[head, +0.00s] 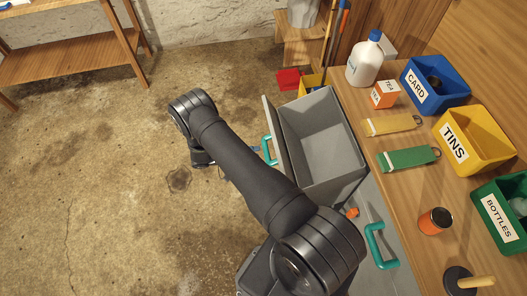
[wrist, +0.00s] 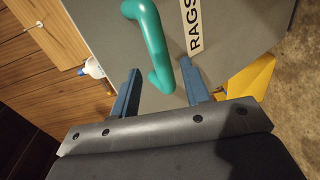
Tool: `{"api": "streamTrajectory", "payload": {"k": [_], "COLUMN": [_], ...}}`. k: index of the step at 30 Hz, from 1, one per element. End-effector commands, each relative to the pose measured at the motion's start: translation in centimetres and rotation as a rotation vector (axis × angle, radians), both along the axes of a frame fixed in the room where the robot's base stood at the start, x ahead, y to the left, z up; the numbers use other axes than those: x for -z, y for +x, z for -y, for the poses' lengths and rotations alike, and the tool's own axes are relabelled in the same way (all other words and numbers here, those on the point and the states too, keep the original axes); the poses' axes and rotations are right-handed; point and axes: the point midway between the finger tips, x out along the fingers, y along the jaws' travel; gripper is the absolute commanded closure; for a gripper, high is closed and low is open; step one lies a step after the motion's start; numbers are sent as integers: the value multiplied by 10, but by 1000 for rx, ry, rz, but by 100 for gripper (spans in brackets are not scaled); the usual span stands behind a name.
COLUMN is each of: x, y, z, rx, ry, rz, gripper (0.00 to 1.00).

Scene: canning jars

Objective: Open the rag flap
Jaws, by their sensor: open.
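The rag flap (wrist: 225,25) is a grey panel with a white RAGS label (wrist: 194,25) and a teal handle (wrist: 150,40). In the head view the flap's edge (head: 277,135) shows at the left of an open-topped grey bin (head: 318,140), and its handle (head: 268,150) is on the outer side. My gripper (wrist: 160,70) is open in front of the panel. Its two blue fingers stand either side of the handle's lower end. I cannot tell whether they touch it.
A second teal handle (head: 377,245) is on the grey front to the right. The wooden counter (head: 395,205) carries a blue CARD bin (head: 437,82), a yellow TINS bin (head: 475,140), a green BOTTLES bin (head: 503,210) and a white jug (head: 365,62).

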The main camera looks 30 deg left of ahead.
Motion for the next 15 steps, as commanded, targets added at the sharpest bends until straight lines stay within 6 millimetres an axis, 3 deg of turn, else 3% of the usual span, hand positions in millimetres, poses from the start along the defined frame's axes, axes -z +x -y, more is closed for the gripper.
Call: {"api": "streamTrajectory", "payload": {"k": [9,15], "x": [-7,-10], "y": [-55,-76], "z": [-55,-75], "rx": [-2,-1], "ry": [2,1], "rz": [-1,-1], "gripper": [57,57]}}
